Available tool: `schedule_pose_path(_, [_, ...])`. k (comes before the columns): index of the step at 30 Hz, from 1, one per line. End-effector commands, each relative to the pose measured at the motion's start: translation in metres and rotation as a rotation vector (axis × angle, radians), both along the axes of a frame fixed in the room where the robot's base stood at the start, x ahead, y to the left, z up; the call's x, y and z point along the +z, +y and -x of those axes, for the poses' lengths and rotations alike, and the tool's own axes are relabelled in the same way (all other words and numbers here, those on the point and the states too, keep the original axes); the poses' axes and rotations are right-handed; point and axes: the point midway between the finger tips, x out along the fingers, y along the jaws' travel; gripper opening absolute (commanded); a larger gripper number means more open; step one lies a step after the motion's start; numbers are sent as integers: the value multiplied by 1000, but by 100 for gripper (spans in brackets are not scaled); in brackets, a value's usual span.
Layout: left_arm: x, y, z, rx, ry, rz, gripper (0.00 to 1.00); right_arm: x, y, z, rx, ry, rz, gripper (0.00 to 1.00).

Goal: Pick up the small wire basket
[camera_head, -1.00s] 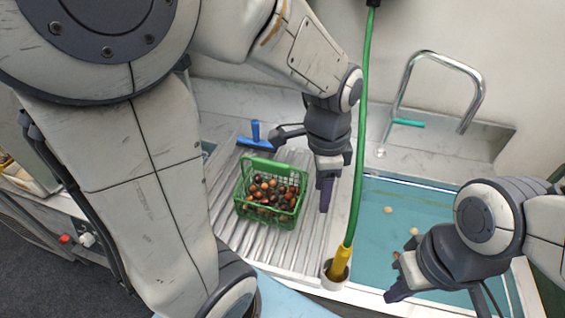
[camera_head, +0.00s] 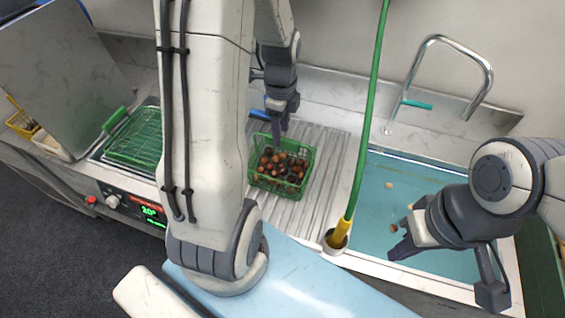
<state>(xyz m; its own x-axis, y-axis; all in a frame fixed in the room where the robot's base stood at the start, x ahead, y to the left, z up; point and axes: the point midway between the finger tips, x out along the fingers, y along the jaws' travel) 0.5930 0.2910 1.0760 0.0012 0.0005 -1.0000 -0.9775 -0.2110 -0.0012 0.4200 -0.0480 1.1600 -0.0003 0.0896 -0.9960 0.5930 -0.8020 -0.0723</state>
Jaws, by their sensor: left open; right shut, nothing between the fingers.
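A small green basket (camera_head: 296,181) full of brown chestnuts (camera_head: 283,166) stands upright on the ribbed drainboard (camera_head: 325,150). A flat green wire mesh basket (camera_head: 138,138) with a green handle (camera_head: 114,119) lies over the unit further left. My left gripper (camera_head: 278,130) is open, pointing down at the back rim of the chestnut basket; I cannot tell whether it touches it. My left arm hides the space between the two baskets. My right gripper (camera_head: 402,249) is shut and empty over the sink.
The sink (camera_head: 385,170) of blue-green water with a few chestnuts is at the right, below a faucet (camera_head: 488,85). A green hose (camera_head: 371,120) ends in a yellow nozzle (camera_head: 341,233) between drainboard and sink. A blue-handled tool (camera_head: 258,114) lies behind the chestnut basket.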

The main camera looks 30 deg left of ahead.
Motion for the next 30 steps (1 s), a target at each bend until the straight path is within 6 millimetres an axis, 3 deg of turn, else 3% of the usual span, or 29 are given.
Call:
schedule_pose_path(7, [-34,-3,0,0,6,2,56,11,0,0,-1,0,0,0])
schedule_pose_path(16, [-40,-2,-1,0,1,0,56,11,0,0,-1,0,0,0])
schedule_pose_path(17, [-40,-2,-1,0,1,0,49,11,0,0,-1,0,0,0])
schedule_pose_path(18, [-40,-2,-1,0,1,0,33,11,0,0,-1,0,0,0])
schedule_pose_path(21, [-40,-2,-1,0,1,0,0,11,0,0,-1,0,0,0])
schedule_pose_path(30, [-39,-2,-1,0,1,0,0,11,0,0,-1,0,0,0])
